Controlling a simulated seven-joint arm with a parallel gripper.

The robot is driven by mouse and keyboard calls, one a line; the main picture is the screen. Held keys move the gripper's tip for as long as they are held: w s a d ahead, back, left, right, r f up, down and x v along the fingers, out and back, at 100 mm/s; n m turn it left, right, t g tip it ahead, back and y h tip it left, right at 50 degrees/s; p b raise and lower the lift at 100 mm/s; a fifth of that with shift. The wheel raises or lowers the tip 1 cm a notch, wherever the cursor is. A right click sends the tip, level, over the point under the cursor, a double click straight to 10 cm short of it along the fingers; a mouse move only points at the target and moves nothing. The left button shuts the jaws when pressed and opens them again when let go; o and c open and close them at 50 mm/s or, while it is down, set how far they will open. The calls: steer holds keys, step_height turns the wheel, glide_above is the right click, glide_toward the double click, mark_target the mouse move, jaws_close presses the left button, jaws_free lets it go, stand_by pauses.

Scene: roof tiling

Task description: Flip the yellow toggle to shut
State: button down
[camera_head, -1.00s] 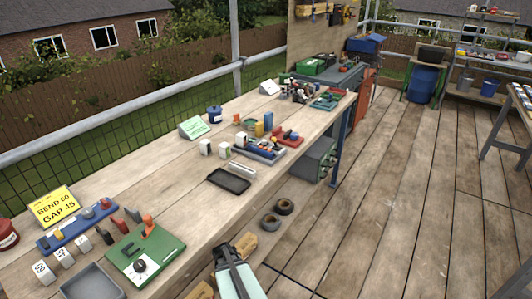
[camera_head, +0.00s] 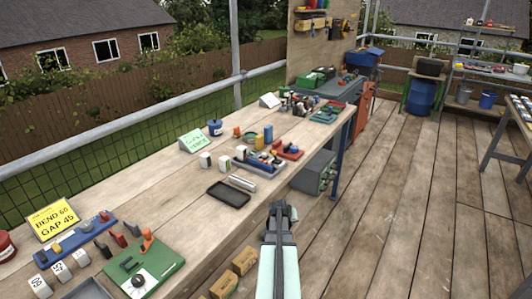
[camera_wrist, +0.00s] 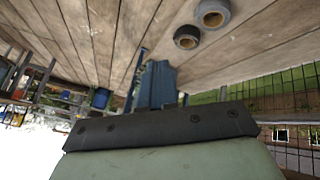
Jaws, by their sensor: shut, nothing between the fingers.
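I cannot surely pick out the yellow toggle. A small yellow piece (camera_head: 57,249) sits on the blue rail (camera_head: 75,243) at the front left of the bench, too small to tell its kind. My gripper (camera_head: 281,208) is shut and empty, in front of the bench's front edge and well to the right of the rail. In the wrist view its dark mount crosses the lower picture; no toggle shows there.
The bench (camera_head: 165,215) runs from front left to back right. A green board (camera_head: 150,262) with an orange lever and a black tray (camera_head: 229,194) lie on it. Two round rolls (camera_wrist: 213,13) show in the wrist view. The plank floor at right is open.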

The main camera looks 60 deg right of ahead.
steer(key=w+d+r+m, duration=0.1)
steer(key=d+r, duration=0.4)
steer(key=r, duration=0.3)
steer(key=w+d+r, duration=0.1)
steer(key=d+r, duration=0.5)
steer(key=r, duration=0.2)
steer(key=n+g, duration=0.1)
steer(key=g, duration=0.1)
glide_toward(275, 157)
steer(key=w+a+r, duration=0.3)
steer(key=shift+s+a+r+h, duration=0.15)
steer(key=shift+r+h, duration=0.05)
steer(key=shift+h, duration=0.1)
steer(key=shift+f, duration=0.1)
steer(key=x, duration=1)
